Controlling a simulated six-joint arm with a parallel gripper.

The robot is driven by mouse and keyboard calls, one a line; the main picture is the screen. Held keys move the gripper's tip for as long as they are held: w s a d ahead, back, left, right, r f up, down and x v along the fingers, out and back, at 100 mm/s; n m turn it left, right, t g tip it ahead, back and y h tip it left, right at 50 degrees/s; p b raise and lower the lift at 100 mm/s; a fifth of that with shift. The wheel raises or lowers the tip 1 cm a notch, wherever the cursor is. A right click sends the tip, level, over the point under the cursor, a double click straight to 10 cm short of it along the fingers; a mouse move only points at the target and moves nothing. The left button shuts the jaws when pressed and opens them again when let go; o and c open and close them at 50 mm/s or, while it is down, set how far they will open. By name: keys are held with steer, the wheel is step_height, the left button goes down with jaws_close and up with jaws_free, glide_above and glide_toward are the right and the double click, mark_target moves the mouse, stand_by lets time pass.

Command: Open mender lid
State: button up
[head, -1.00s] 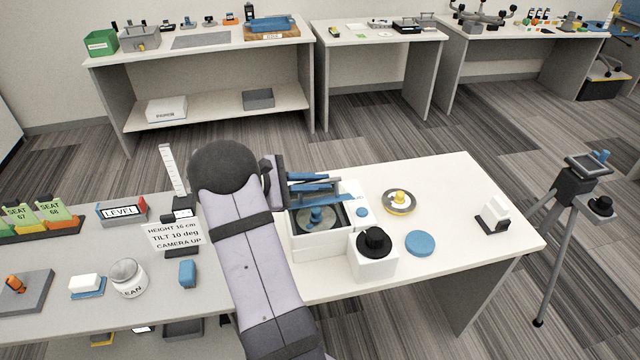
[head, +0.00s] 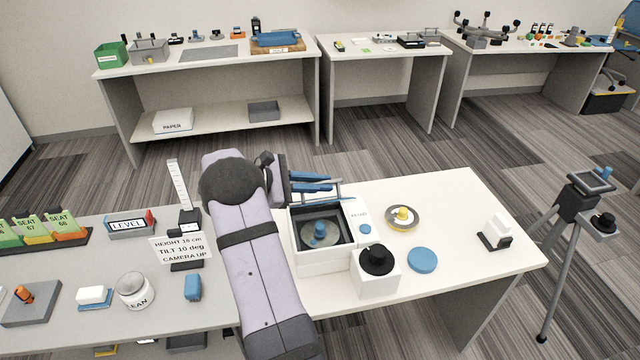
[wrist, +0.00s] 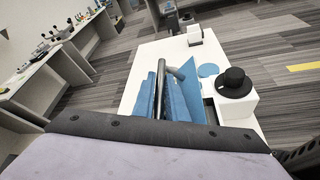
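The mender is a white box (head: 322,262) on the white table, with a disc and blue spindle (head: 320,230) visible in its open well. Its lid (wrist: 189,84) stands raised, a bluish panel in the wrist view. In the head view it is nearly edge-on at the back of the box, partly hidden by my fingers. My gripper (head: 312,184) has two blue fingers above the box's back edge. In the wrist view my gripper (wrist: 161,98) has the lid's dark bar handle (wrist: 160,80) between its fingers, which look closed on it.
A white block with a black knob (head: 376,262) stands at the box's front right corner. A height-and-tilt sign (head: 180,250) stands left of my arm.

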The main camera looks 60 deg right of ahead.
steer(key=shift+o, duration=1.4)
steer(key=shift+w+a, duration=0.1)
steer(key=b+v, duration=0.2)
steer(key=v, duration=0.3)
steer(key=shift+w+a+r+b, duration=0.1)
steer(key=shift+w+a+b, duration=0.15)
steer(key=shift+a+b, duration=0.05)
steer(key=shift+w+a+r, duration=0.3)
steer(key=shift+a+r, duration=0.05)
steer(key=shift+a, duration=0.2)
